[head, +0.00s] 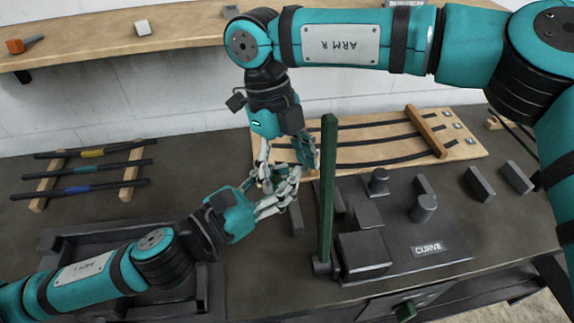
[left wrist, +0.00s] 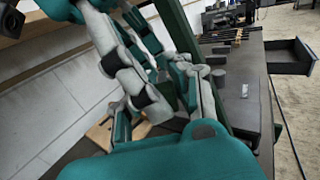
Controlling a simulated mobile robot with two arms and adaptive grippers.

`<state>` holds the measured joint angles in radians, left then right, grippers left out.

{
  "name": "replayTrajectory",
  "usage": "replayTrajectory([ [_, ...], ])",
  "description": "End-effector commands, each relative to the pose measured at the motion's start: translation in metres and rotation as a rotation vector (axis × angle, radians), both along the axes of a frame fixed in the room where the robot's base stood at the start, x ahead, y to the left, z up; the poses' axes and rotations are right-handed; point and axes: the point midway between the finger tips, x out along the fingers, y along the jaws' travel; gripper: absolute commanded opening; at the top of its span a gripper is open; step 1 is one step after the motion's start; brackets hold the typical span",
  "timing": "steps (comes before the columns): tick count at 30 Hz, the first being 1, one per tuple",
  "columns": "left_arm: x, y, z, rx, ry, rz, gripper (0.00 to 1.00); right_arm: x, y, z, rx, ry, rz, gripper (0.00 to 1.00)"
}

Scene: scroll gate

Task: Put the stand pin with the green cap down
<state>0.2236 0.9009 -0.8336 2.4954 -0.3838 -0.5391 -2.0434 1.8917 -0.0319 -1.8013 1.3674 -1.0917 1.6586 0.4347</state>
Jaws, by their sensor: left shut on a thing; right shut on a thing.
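My left gripper (head: 274,194) and my right gripper (head: 287,172) meet in the middle of the head view, above the bench, with their fingers interleaved. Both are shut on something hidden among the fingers. I cannot make out a stand pin with a green cap there. The left wrist view shows the crossed grey and teal fingers (left wrist: 165,85) close up, also without a clear view of what they hold.
A tall green post (head: 328,190) rises just right of the grippers. A wooden board (head: 378,152) carries dark strips. A dark tray (head: 62,240) lies below my left arm.

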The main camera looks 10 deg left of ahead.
Motion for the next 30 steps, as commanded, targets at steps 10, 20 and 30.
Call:
replayTrajectory([
  [10,0.000,0.000,0.001,-0.001,-0.002,0.000,0.48,-0.001,0.001,0.000,0.002,0.003,0.002,0.35],
  [20,-0.007,-0.005,-0.022,0.014,0.048,-0.012,0.48,-0.001,0.001,0.000,0.002,0.003,0.001,0.35],
  [30,-0.091,-0.036,-0.161,0.126,0.363,-0.111,0.48,-0.001,0.001,0.000,0.002,0.002,0.001,0.35],
])
